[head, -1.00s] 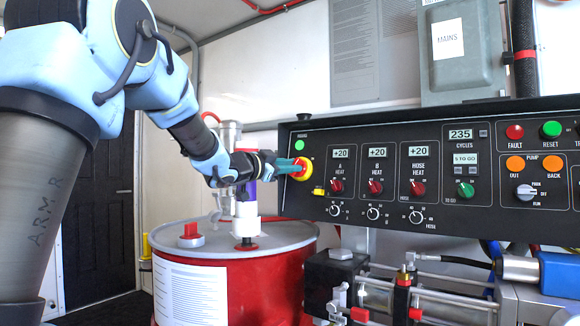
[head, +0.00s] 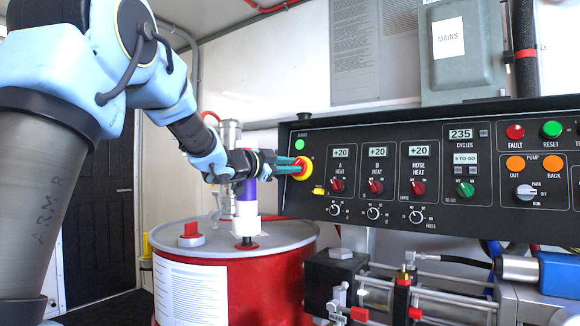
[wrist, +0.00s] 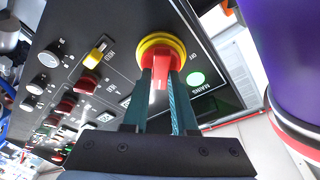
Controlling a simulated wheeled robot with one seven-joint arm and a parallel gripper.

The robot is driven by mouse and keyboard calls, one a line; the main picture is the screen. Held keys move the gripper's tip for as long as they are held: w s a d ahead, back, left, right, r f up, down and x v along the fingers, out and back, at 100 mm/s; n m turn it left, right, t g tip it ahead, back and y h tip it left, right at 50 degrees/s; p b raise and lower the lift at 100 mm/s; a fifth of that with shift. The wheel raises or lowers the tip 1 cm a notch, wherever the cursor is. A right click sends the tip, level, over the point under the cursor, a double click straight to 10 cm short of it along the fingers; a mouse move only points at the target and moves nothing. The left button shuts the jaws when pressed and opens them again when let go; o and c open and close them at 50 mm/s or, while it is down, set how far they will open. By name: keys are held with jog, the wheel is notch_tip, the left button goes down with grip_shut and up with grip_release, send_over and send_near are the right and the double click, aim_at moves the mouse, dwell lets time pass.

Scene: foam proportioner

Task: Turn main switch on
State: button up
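The main switch is a red handle on a yellow round base (head: 305,169) at the left end of the black control panel.
The panel (head: 400,208) carries several red knobs, displays and a small yellow switch (head: 319,190) close to the main switch. A red drum (head: 250,285) with a purple-and-white pump (head: 246,205) stands below my forearm. A grey mains box (head: 462,50) hangs above.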

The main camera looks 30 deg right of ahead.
jog(key=o, duration=0.4)
jog(key=shift+a, duration=0.1)
jog(key=b+v, duration=0.1)
jog(key=v, duration=0.9)
jog(key=shift+a, duration=0.3)
jog(key=shift+s, duration=0.1)
